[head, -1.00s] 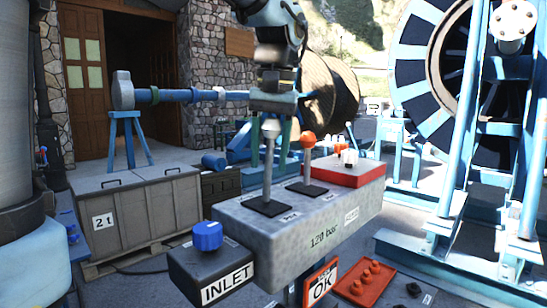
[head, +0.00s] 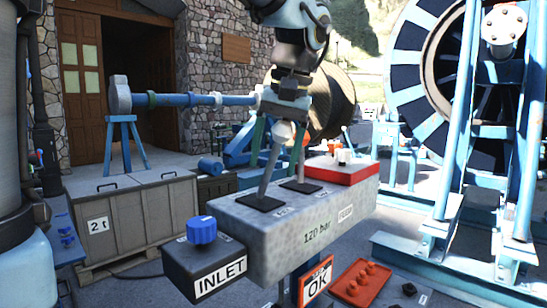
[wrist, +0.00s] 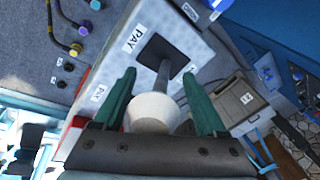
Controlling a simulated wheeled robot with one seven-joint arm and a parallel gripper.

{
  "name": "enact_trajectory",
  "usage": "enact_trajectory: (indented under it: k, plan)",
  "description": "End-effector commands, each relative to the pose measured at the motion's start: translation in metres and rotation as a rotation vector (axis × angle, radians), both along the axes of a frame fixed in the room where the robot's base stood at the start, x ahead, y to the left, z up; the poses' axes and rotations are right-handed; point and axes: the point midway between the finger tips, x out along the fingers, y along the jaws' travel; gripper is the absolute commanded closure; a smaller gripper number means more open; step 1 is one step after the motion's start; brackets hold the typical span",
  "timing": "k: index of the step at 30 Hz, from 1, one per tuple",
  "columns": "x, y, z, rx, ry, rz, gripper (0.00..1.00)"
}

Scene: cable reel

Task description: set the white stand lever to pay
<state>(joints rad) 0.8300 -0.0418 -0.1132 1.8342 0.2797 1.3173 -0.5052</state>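The white stand lever has a pale round knob (head: 285,132) on a grey shaft. It rises from a black square base on the grey valve block (head: 300,234) and leans to the right in the head view. My gripper (head: 279,146) points down over it, its green fingers on either side of the knob and spread apart. In the wrist view the knob (wrist: 153,113) sits between the fingers, with gaps showing beside it. A PAY label (wrist: 132,38) lies left of the lever's base (wrist: 162,57).
A blue knob (head: 202,229) tops the INLET box at the block's front left. A red box (head: 343,169) sits at the block's far right end. An OK sign (head: 317,283) and a red tray (head: 363,283) are below. A large reel (head: 435,80) stands at right.

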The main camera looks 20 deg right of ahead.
Motion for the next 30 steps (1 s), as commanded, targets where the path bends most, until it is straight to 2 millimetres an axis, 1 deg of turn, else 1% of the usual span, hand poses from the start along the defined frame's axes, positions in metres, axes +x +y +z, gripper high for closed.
enact_trajectory:
  k: [9,13,17,24,27,30]
  plan:
    - [0.0,0.0,0.001,-0.001,-0.002,0.001,0.2]
    - [-0.002,-0.002,0.011,-0.003,-0.003,0.0,0.2]
    - [-0.007,-0.005,0.032,-0.005,-0.004,-0.001,0.2]
    - [-0.019,-0.011,0.077,-0.004,-0.003,-0.001,0.2]
    - [-0.022,-0.013,0.091,-0.002,-0.002,-0.001,0.2]
    - [-0.025,-0.014,0.099,-0.001,-0.002,0.0,0.2]
